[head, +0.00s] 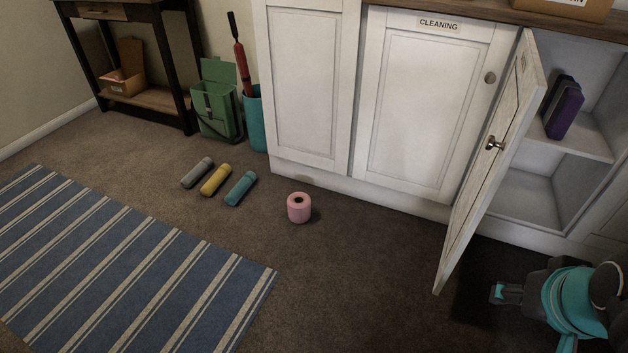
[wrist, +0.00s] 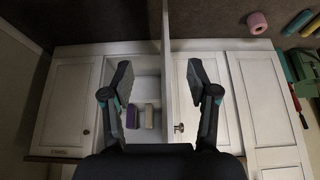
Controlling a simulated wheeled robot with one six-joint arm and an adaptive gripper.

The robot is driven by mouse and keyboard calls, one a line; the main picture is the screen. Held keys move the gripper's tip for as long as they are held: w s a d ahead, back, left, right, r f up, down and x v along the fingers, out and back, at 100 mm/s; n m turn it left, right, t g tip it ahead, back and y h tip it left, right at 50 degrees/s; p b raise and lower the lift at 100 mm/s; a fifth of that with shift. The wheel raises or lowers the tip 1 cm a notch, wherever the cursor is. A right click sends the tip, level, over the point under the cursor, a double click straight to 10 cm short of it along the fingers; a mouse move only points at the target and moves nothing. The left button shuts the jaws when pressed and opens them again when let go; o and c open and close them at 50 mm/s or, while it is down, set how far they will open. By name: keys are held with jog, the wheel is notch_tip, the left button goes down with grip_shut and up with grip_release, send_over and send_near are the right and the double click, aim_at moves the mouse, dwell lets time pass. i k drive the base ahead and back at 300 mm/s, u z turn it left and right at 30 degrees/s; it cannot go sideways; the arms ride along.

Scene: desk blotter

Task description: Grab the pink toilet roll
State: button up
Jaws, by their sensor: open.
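The pink toilet roll (head: 299,208) stands upright on the brown carpet in front of the white cabinets, its hole facing up in the head view. It also shows at the top right of the wrist view (wrist: 257,22). My gripper (wrist: 158,80) is open and empty in the wrist view, its two fingers spread apart in front of the open cabinet. The roll is well away from my fingers. In the head view part of my arm shows at the lower right, and the fingertips are not clear there.
Grey (head: 197,172), yellow (head: 215,180) and teal (head: 241,188) cylinders lie left of the roll. An open cabinet door (head: 490,160) juts out between the roll and my arm. A purple block (head: 565,108) stands on the cabinet shelf. A striped rug (head: 120,270) lies left; carpet around the roll is clear.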

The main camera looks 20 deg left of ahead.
aim_at(299, 208)
jog(key=z, duration=0.05)
jog(key=k, duration=0.5)
jog(key=u, duration=1.1)
jog(key=i, duration=1.55)
jog(key=z, duration=0.55)
jog(key=i, duration=0.4)
jog(key=z, duration=0.35)
